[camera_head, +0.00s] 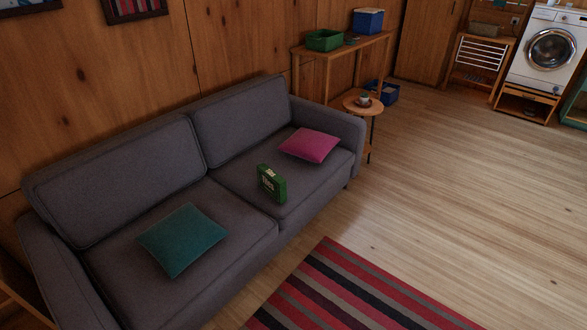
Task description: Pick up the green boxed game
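The green boxed game (272,184) stands upright on the seat of the grey sofa (225,205), on the right-hand cushion near its inner side. It has white lettering on its front face. A pink pillow (310,145) lies behind it to the right, apart from it. A teal pillow (182,240) lies on the left-hand cushion. Neither of my grippers shows in the head view.
A striped rug (345,295) lies on the floor in front of the sofa. A small round side table (362,105) with a pot stands by the sofa's right arm. A shelf table (345,50) with bins is behind. The wooden floor (450,200) at right is clear.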

